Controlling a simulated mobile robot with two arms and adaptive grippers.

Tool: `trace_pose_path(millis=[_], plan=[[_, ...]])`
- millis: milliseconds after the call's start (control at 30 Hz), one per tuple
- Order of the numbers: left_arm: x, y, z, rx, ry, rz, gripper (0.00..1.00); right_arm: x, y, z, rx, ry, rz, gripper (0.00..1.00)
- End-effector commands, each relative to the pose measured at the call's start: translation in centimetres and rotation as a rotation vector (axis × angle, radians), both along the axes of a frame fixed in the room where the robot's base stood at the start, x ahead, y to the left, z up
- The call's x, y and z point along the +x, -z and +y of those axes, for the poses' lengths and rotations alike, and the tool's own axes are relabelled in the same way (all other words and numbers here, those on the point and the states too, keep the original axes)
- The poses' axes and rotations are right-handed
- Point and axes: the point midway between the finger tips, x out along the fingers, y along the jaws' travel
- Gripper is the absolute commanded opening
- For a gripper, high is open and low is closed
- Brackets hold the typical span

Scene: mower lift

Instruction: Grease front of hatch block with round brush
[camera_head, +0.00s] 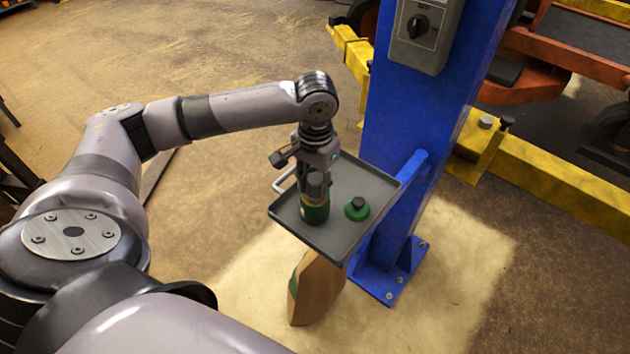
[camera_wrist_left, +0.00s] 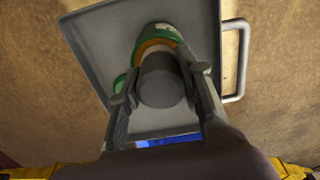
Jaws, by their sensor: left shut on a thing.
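My left gripper (camera_head: 317,188) points down over a grey tray (camera_head: 345,235). It is shut on a dark grey cylinder (camera_wrist_left: 162,82) that stands over a green container (camera_head: 315,213) with a yellow-orange band. In the left wrist view the green container (camera_wrist_left: 158,34) shows around the far side of the cylinder, between my fingers (camera_wrist_left: 160,100). I cannot tell whether the cylinder is the round brush's handle or part of the container. A small green piece with a black knob (camera_head: 357,207) lies beside it on the tray. I cannot make out the hatch block. My right gripper is not in view.
The tray has a side handle (camera_wrist_left: 241,62) and is next to a blue post (camera_head: 410,130) with a grey switch box (camera_head: 424,32). A brown object with a green side (camera_head: 318,290) is below the tray. Yellow beams (camera_head: 560,185) and an orange machine (camera_head: 550,60) stand right.

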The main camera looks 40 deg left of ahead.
Motion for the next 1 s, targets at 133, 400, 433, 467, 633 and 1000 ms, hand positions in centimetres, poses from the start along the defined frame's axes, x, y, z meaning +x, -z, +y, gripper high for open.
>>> trace_pose_path(millis=[133, 400, 433, 467, 633, 1000], plan=[[0.00, 0.00, 0.00, 0.000, 0.000, 0.000, 0.11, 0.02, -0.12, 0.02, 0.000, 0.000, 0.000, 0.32], [0.01, 0.02, 0.01, 0.000, 0.000, 0.000, 0.11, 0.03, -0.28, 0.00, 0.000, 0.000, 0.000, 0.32], [0.01, 0.02, 0.01, 0.000, 0.000, 0.000, 0.11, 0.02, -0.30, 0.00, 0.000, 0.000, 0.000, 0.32], [0.01, 0.02, 0.01, 0.000, 0.000, 0.000, 0.11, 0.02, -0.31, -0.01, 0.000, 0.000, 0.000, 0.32], [0.00, 0.04, 0.01, 0.001, 0.000, 0.000, 0.11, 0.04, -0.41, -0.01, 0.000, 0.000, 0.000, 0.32], [-0.03, 0.09, 0.01, 0.001, 0.000, 0.001, 0.11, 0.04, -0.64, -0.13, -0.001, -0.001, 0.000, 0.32]])
